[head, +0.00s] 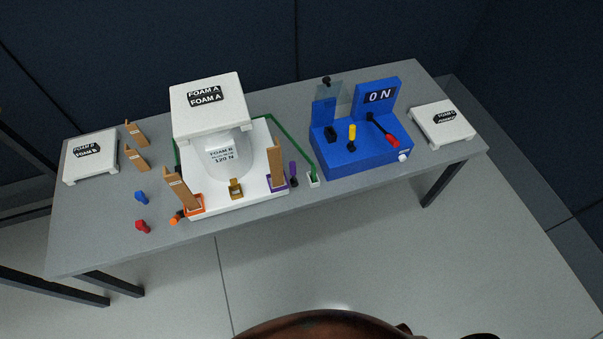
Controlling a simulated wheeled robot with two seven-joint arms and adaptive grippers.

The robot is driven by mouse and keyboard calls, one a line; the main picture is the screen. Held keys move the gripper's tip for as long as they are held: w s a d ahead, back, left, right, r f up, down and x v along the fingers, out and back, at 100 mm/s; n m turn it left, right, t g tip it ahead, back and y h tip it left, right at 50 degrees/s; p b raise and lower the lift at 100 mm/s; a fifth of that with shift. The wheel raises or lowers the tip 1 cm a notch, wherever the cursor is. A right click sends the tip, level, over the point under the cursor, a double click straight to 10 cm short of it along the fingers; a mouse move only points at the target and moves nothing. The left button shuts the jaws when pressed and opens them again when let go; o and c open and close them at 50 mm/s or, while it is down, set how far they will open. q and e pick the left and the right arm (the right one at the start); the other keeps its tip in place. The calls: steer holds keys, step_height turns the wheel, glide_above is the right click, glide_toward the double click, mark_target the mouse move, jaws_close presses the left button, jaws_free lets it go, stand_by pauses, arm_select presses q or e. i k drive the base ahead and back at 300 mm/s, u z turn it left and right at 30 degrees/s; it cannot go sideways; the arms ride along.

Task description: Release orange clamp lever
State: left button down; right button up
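The orange clamp (196,206) sits at the front left corner of the white base plate (240,203). A tan wooden-looking post (179,188) stands in it, tilted to the left. The orange lever (175,219) lies low beside the clamp, at its left; whether it is locked cannot be told at this size. A purple clamp (278,185) with another tan post (276,160) and an upright purple lever (292,170) is at the plate's right. A clear tank labelled FOAM B, 120 N (222,157) stands on the plate under a white FOAM A block (208,106). Neither gripper is in view.
A blue console (360,150) reading 0 N stands to the right, with red, yellow and black controls. White foam blocks lie at the table's left (90,170) and right (442,122). Blue (141,197) and red (142,226) pieces lie front left. A green bar runs behind the tank.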

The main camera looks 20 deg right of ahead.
mark_target(180, 214)
steer(key=u, duration=0.2)
steer(key=k, duration=1.05)
steer(key=z, duration=0.1)
steer(key=i, duration=0.35)
steer(key=z, duration=0.5)
